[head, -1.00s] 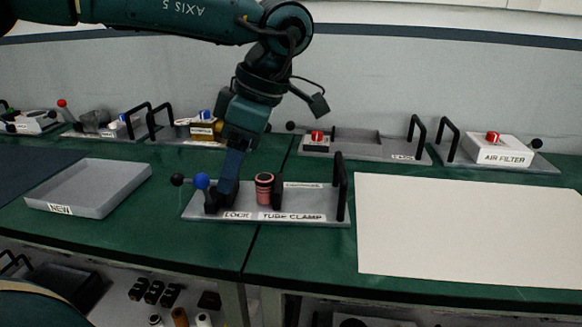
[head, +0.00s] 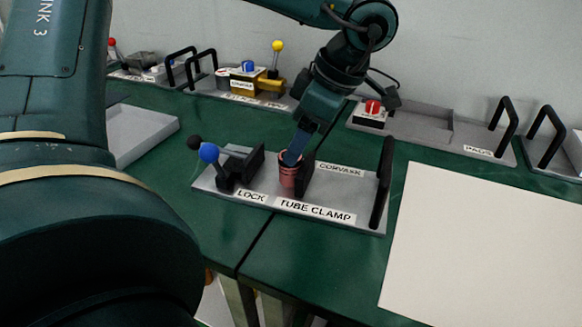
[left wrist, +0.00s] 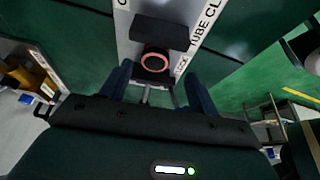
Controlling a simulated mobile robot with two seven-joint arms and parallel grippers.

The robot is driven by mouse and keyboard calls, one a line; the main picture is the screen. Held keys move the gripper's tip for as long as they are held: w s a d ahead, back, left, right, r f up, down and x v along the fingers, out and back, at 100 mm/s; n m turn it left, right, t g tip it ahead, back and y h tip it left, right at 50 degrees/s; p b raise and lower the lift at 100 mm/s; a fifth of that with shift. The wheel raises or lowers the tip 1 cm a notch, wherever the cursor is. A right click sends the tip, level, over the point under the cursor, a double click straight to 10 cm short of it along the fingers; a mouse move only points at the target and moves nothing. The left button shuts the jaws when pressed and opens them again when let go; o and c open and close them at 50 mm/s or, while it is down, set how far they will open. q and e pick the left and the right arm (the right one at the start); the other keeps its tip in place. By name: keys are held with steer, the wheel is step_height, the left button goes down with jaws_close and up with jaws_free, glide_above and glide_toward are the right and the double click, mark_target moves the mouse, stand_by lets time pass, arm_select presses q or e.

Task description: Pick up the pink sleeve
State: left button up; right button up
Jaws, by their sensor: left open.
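The pink sleeve (head: 288,176) stands upright on the grey tube clamp plate (head: 345,197), beside a black clamp block (head: 304,179). In the left wrist view the sleeve (left wrist: 154,70) shows end-on as a pink ring with a dark inside. My left gripper (head: 292,158) points down at the sleeve, its blue finger overlapping the sleeve's top in the head view. In the left wrist view the left gripper (left wrist: 157,80) is open, with the ring between and just beyond its fingertips. Contact cannot be told. My right gripper is not in view.
A tall black handle (head: 382,183) rises at the plate's right end. A white sheet (head: 485,245) lies to the right. A grey tray (head: 140,133) is at left.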

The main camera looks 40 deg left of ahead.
arm_select(q)
steer(key=shift+w+a+x, duration=0.1)
steer(key=shift+w+x, duration=0.05)
steer(key=shift+x, duration=1.35)
steer(key=shift+w+a+x, duration=0.15)
steer(key=shift+x, duration=1.3)
steer(key=shift+c, duration=0.4)
steer(key=shift+r, duration=0.1)
steer(key=c, duration=1)
